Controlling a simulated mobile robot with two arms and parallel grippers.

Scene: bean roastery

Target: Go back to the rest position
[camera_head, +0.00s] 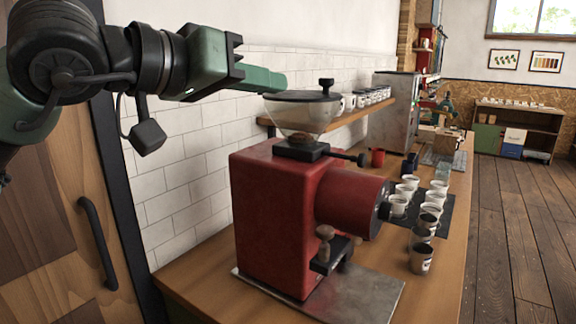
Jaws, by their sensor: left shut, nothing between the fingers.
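My left gripper (262,80) comes in from the upper left and points right. Its green fingers are shut with nothing visible between them. In the picture they lie just left of the lid of the grinder's clear hopper (299,112); whether they touch it I cannot tell. The red grinder (270,205) stands upright on a metal plate (368,300) on the wooden counter (440,270). A few beans seem to lie low in the hopper. My right gripper is not in view.
Several cups (421,258) stand right of the grinder, many on a dark mat (437,217). A wall shelf (345,122) with cups is behind. A wooden door (60,220) with a dark handle is at left. Open floor (515,220) lies right of the counter.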

